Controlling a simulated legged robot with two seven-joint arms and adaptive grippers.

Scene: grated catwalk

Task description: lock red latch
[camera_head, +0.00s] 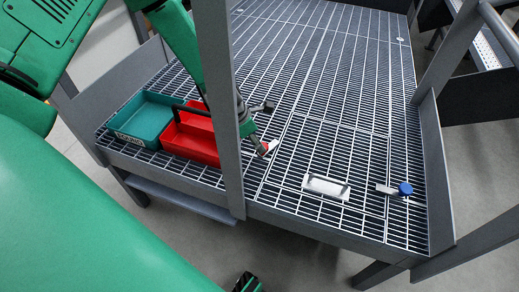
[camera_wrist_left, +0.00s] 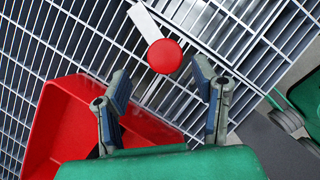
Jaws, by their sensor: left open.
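The red latch shows in the head view as a small white plate with a red knob (camera_head: 265,147) on the grating, partly hidden by my gripper. In the left wrist view its round red knob (camera_wrist_left: 164,56) sits at the end of a white bar (camera_wrist_left: 143,20) that runs up and to the left. My left gripper (camera_head: 263,128) is open just above the latch. In the wrist view its two fingers (camera_wrist_left: 160,82) stand apart on either side below the knob, with nothing between them.
A red open toolbox (camera_head: 188,150) with a dark handle stands left of the gripper, beside a teal bin (camera_head: 140,122). A grey post (camera_head: 222,110) rises in front. A white recessed handle (camera_head: 326,187) and a blue-knobbed latch (camera_head: 405,188) lie to the right. The grating behind is clear.

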